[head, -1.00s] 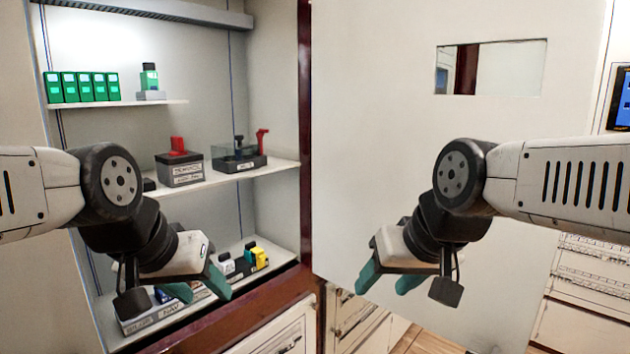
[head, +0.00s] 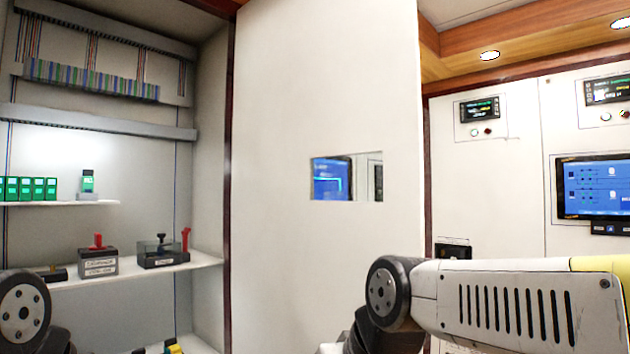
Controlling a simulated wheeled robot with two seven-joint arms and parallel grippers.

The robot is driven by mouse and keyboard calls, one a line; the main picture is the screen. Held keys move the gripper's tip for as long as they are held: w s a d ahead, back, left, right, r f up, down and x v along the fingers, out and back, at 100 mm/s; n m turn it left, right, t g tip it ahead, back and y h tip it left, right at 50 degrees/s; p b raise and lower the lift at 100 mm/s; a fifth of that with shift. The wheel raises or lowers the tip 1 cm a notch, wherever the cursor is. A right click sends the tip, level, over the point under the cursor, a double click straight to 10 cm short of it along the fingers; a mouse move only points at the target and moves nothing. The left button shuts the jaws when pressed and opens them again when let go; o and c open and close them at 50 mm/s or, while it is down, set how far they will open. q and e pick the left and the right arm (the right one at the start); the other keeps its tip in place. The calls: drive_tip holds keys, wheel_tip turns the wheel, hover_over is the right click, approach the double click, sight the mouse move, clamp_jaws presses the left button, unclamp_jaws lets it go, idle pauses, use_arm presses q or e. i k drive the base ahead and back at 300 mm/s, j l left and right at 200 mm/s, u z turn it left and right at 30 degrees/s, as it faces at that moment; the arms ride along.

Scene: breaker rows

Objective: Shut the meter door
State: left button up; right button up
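The meter door (head: 285,255) is a tall white panel with a small rectangular window (head: 333,177). It stands open at the right side of the cabinet, whose shelves are in full view. A blue screen shows in the window; I cannot tell if it is seen through it or reflected. My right arm is in front of the door's lower right part, and its gripper is below the picture. My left arm shows only at the lower left corner, and its gripper is also out of the picture.
The open cabinet holds green modules (head: 27,188) on a shelf. A grey box with a red knob (head: 98,262) and a dark switch block (head: 163,254) stand on the shelf below (head: 205,262). At right is a white panel wall with a blue screen (head: 595,187).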

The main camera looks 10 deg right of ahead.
sight(314, 80)
drive_tip(key=l+u, duration=0.1)
drive_tip(key=l, duration=0.3)
drive_tip(key=k+l+u, duration=0.1)
drive_tip(key=l, duration=0.25)
drive_tip(key=k+l+u, duration=0.1)
drive_tip(key=l, duration=0.3)
drive_tip(key=l+u, duration=0.4)
drive_tip(key=l, duration=0.3)
drive_tip(key=l+u, duration=0.4)
drive_tip(key=l, duration=0.3)
drive_tip(key=i+l+u, duration=0.25)
drive_tip(key=l+u, duration=0.25)
drive_tip(key=l, duration=0.2)
drive_tip(key=k, duration=0.2)
drive_tip(key=k+l+z, duration=0.1)
drive_tip(key=l, duration=0.25)
drive_tip(key=k+l+z, duration=0.15)
drive_tip(key=k+l, duration=0.15)
drive_tip(key=k+l+z, duration=0.1)
drive_tip(key=l, duration=0.35)
drive_tip(key=k, duration=0.05)
